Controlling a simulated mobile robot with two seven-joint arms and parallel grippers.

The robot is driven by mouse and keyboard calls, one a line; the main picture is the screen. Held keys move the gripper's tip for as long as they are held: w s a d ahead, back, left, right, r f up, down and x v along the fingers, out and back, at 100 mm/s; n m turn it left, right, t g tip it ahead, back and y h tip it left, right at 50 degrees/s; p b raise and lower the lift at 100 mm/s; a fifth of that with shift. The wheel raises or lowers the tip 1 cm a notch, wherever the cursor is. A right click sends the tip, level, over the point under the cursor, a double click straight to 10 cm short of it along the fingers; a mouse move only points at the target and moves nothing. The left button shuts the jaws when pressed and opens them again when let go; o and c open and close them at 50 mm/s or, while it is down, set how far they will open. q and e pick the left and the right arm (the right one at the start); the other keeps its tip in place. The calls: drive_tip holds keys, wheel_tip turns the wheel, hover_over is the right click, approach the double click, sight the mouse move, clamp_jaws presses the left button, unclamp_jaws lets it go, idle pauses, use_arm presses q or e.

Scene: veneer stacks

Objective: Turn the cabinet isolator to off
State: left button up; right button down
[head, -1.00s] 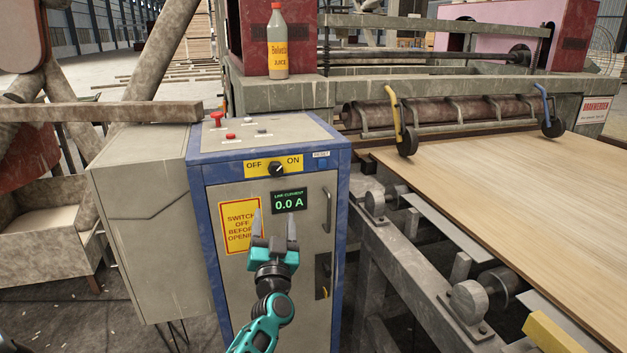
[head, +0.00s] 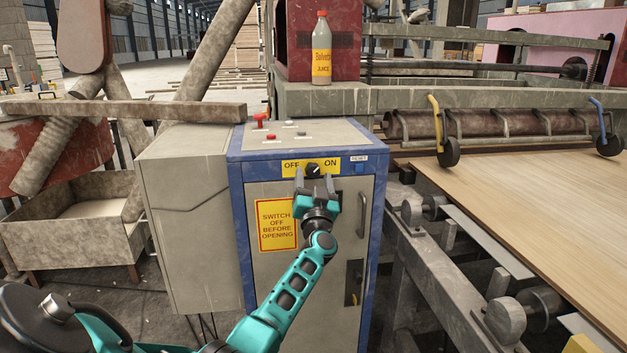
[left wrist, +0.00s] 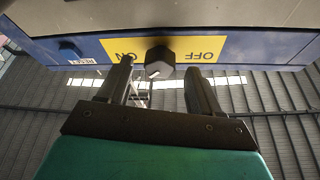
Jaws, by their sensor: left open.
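The cabinet isolator is a black rotary knob (head: 313,170) on a yellow OFF/ON plate (head: 291,168) at the top of the blue-framed grey cabinet (head: 275,281). My left gripper (head: 314,180) is open in front of the cabinet, its fingertips just below and either side of the knob. In the left wrist view, which is upside down, the knob (left wrist: 159,62) shows between the two fingertips (left wrist: 160,72), and nothing is gripped. I cannot tell whether a finger touches it. The knob's white mark appears turned towards ON. My right gripper is not in view.
A red mushroom button (head: 259,120) and small buttons sit on the cabinet top. A juice bottle (head: 321,50) stands on the machine frame behind. A door handle (head: 362,214) is right of my gripper. A veneer sheet (head: 530,190) lies on the rollers at right.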

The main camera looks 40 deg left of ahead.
use_arm(q)
drive_tip(key=shift+x, duration=1)
drive_tip(key=c, duration=1.1)
